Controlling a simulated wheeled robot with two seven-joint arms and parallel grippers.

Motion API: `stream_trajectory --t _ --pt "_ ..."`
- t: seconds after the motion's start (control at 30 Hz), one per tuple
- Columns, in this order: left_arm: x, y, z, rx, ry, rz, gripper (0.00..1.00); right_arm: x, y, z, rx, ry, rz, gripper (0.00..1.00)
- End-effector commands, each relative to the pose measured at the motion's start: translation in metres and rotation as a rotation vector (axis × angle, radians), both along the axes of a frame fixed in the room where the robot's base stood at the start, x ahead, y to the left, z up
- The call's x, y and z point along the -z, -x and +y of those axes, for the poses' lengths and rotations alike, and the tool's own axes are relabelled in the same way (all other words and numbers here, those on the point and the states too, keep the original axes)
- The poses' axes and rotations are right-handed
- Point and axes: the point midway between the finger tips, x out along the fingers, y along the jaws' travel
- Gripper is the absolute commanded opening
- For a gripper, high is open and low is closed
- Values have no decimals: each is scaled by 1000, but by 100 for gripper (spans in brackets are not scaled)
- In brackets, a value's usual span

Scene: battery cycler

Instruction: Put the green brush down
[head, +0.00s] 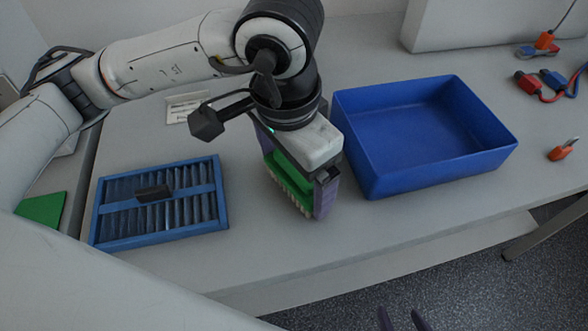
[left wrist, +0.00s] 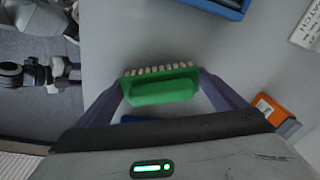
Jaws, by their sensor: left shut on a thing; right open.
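A blue slotted tray (head: 160,232) with a dark block (head: 153,193) on it lies to the left. An empty blue bin (head: 430,183) stands to the right. Bare table (head: 275,250) lies in front of the brush.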

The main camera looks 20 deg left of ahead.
Motion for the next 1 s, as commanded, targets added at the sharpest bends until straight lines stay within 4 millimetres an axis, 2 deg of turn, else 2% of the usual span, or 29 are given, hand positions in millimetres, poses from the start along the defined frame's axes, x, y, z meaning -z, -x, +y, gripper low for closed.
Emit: stream_trajectory --t 0.03,0.07,0.1,0.33,0.47,0.57,0.8,1.0 --pt "4 0 0 0 1 -1 43 5 -1 0 -1 0 -1 51" --pt "2 0 0 0 0 0 96 2 -1 0 -1 0 -1 51" --pt "2 0 0 0 0 0 100 1 -1 0 0 1 0 51" --pt "0 0 0 0 0 0 100 0 0 0 0 1 0 51" --pt "-7 0 0 0 1 -3 100 -2 0 0 1 1 1 51" --pt "-25 1 -1 -1 2 -6 100 -1 1 0 1 1 3 51" --pt "-79 8 0 -1 0 -7 100 1 4 -1 1 2 14 51" --pt "-110 13 0 -1 0 -3 100 -1 5 -2 3 2 14 51"
